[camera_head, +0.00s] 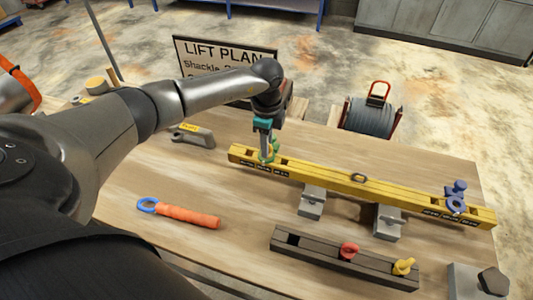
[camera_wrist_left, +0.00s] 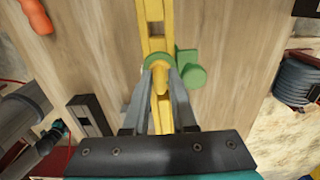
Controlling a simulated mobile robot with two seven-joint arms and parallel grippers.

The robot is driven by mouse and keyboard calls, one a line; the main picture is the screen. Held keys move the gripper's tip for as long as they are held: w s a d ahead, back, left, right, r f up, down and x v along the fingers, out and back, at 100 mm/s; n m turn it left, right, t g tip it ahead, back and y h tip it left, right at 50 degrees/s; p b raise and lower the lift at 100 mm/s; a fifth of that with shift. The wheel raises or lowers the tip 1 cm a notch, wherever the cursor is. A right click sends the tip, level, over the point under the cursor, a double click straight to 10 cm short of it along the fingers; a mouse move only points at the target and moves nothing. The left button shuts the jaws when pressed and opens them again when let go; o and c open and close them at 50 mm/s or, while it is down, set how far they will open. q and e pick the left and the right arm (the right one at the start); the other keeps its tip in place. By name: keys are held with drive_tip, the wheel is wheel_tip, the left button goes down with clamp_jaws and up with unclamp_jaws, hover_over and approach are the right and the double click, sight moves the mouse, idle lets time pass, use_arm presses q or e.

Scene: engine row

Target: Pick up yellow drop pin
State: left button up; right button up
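A yellow pin (camera_head: 404,266) stands in the right end of a dark rack (camera_head: 318,258) at the front of the table. A red pin (camera_head: 349,250) stands beside it. My left gripper (camera_head: 267,156) is away from the rack, low over the left end of the yellow beam (camera_head: 325,178), at a green fitting (camera_head: 273,145). In the left wrist view its fingers (camera_wrist_left: 161,75) point down on either side of a yellow piece (camera_wrist_left: 161,80) inside a green ring (camera_wrist_left: 152,61). Whether they grip that piece I cannot tell. My right gripper is not in view.
The beam rests on grey blocks (camera_head: 312,202) and has a blue shackle (camera_head: 456,200) at its right end. An orange-handled tool (camera_head: 188,216) lies at the front left. A cable reel (camera_head: 371,115) and a lift plan board (camera_head: 195,58) stand behind.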

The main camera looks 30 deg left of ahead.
use_arm(q)
clamp_jaws()
drive_tip(key=shift+r, duration=0.15)
idle(0.4)
